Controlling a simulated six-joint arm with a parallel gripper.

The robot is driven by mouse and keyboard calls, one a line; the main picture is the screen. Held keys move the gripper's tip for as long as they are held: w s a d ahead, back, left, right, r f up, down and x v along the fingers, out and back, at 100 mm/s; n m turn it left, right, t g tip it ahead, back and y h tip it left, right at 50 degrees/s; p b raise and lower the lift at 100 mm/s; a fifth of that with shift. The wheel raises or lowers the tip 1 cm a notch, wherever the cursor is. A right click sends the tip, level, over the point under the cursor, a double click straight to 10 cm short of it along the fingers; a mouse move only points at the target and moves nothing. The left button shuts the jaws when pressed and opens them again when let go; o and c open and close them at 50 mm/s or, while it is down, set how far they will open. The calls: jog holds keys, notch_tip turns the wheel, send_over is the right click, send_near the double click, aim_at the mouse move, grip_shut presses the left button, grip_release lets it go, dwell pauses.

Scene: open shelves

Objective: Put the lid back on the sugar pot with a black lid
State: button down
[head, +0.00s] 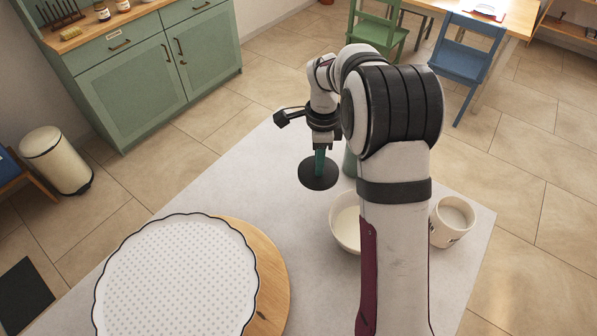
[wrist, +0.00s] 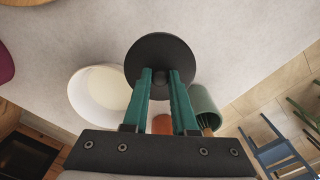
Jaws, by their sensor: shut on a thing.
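My gripper (head: 319,161) is shut on the black lid (head: 318,178), a round flat disc held above the table left of the white bowl. In the wrist view the green fingers of my gripper (wrist: 160,76) close on the knob of the lid (wrist: 160,52). A white open pot (head: 453,221) with dark marking on its side and pale contents stands on the table at the right, lidless; it appears to be the sugar pot. My arm stands between it and the lid in the head view. I cannot make it out in the wrist view.
A white bowl (head: 343,218) is partly hidden by my arm; it also shows in the wrist view (wrist: 80,98). A green cup (wrist: 204,99) stands nearby. An orange thing (wrist: 162,125) shows between my fingers. A large scalloped tray (head: 180,280) and round board (head: 272,275) fill the front left.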

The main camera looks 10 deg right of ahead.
jog(key=s+d+r+m, duration=0.2)
jog(key=s+d+m, duration=0.25)
jog(key=d, duration=0.55)
jog(key=s+d+r+m, duration=0.25)
jog(key=s+d, duration=0.35)
jog(key=d, duration=0.3)
jog(key=s+d+r+m, duration=0.2)
jog(key=s+d+m, duration=0.25)
jog(key=d, duration=0.55)
notch_tip(320, 180, down, 6)
jog(key=shift+f, duration=0.25)
jog(key=shift+s+f+n, duration=0.1)
jog(key=shift+f+n, duration=0.05)
jog(key=shift+n, duration=0.1)
jog(key=shift+c, duration=0.7)
grip_release()
notch_tip(320, 180, up, 7)
